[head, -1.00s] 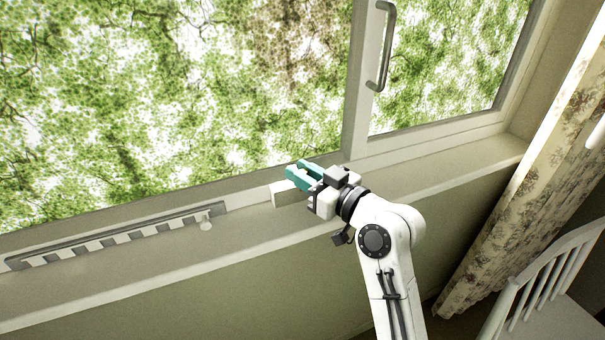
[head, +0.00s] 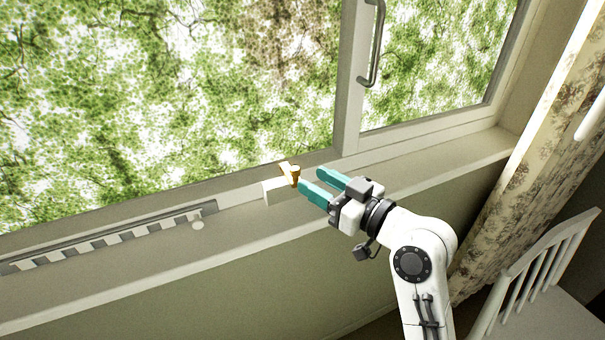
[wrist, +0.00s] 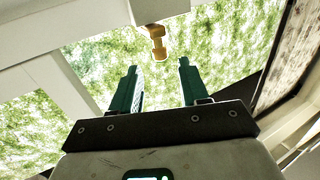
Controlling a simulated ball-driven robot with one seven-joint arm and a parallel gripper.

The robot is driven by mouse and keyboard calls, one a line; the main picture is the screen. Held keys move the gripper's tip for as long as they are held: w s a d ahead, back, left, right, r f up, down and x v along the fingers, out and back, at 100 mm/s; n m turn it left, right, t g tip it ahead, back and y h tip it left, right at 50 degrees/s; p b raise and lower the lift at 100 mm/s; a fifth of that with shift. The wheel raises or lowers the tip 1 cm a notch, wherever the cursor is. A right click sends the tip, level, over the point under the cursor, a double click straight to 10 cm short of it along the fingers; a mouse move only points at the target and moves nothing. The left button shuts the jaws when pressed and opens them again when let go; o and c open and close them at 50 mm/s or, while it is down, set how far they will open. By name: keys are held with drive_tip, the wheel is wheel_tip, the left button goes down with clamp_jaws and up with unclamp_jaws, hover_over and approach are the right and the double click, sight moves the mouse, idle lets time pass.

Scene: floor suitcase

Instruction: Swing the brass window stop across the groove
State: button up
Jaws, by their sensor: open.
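The brass window stop (head: 290,172) sits on a small white block (head: 275,191) on the window sill, left of the window's middle post. In the wrist view the brass stop (wrist: 157,42) shows beyond my fingertips, between their lines. My gripper (head: 311,179) has teal fingers that are apart and empty, just right of the stop. In the wrist view my gripper (wrist: 157,66) is open with a clear gap. I cannot tell from these views whether the stop lies across the groove.
A grey window handle (head: 373,45) is on the right pane. A floral curtain (head: 530,190) and a white chair (head: 540,275) stand at right.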

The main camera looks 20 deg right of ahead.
drive_tip(key=shift+v, duration=2.3)
drive_tip(key=s+f+m+g+h+p, duration=0.2)
drive_tip(key=s+f+g+h+p, duration=0.25)
drive_tip(key=s+f+g, duration=0.6)
drive_tip(key=s+d+f+m+g+h+p, duration=0.1)
drive_tip(key=s+f+g+p, duration=0.1)
drive_tip(key=s+f, duration=0.3)
drive_tip(key=s+d+f+m+g+h+p, duration=0.1)
drive_tip(key=s+f, duration=0.4)
drive_tip(key=s, duration=0.7)
drive_tip(key=shift+s+d+m+g+h+p, duration=0.35)
drive_tip(key=shift+d+m+g+p, duration=0.2)
drive_tip(key=shift+g, duration=0.5)
drive_tip(key=shift+c, duration=0.2)
